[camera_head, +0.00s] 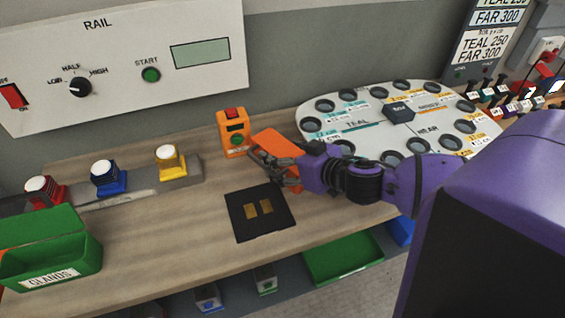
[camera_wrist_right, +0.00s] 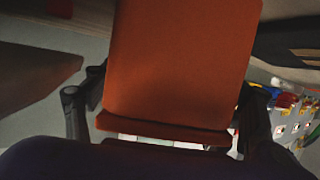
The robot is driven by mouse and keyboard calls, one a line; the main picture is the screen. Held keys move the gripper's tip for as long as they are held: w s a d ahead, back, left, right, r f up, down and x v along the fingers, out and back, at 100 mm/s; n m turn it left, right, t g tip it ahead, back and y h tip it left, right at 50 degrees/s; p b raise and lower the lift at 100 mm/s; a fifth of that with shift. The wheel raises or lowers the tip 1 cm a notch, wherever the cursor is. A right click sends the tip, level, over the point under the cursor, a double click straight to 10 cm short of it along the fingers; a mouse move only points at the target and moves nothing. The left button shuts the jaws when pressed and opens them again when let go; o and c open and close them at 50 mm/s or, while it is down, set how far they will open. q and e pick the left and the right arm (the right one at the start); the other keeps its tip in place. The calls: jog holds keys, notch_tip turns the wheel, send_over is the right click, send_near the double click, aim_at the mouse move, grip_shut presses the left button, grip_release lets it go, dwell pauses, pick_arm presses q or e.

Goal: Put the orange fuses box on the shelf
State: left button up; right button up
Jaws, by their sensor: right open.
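An orange flat-faced object (camera_head: 277,143), likely the orange fuses box, is on the bench beside my right gripper (camera_head: 268,168). No label on it is readable. In the right wrist view its orange face (camera_wrist_right: 180,60) fills the middle, between the spread fingers of my right gripper (camera_wrist_right: 165,108), one at each side. The gripper is open, and whether a finger touches the box cannot be told. The hand hides part of the box in the head view. A lower shelf (camera_head: 180,306) shows under the bench front. My left gripper is not in view.
An orange unit with a red button (camera_head: 235,132) stands just left of the box. A black pad (camera_head: 240,224) lies in front. A green GLANDS box (camera_head: 50,262) is far left; a round white holed plate (camera_head: 330,102) is right. A green tray (camera_head: 342,257) sits low.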

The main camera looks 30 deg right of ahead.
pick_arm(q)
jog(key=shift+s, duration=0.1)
pick_arm(e)
jog(key=shift+c, duration=0.4)
jog(key=c, duration=1.6)
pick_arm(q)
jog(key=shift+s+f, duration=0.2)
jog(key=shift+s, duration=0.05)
pick_arm(e)
jog(key=shift+r, duration=0.2)
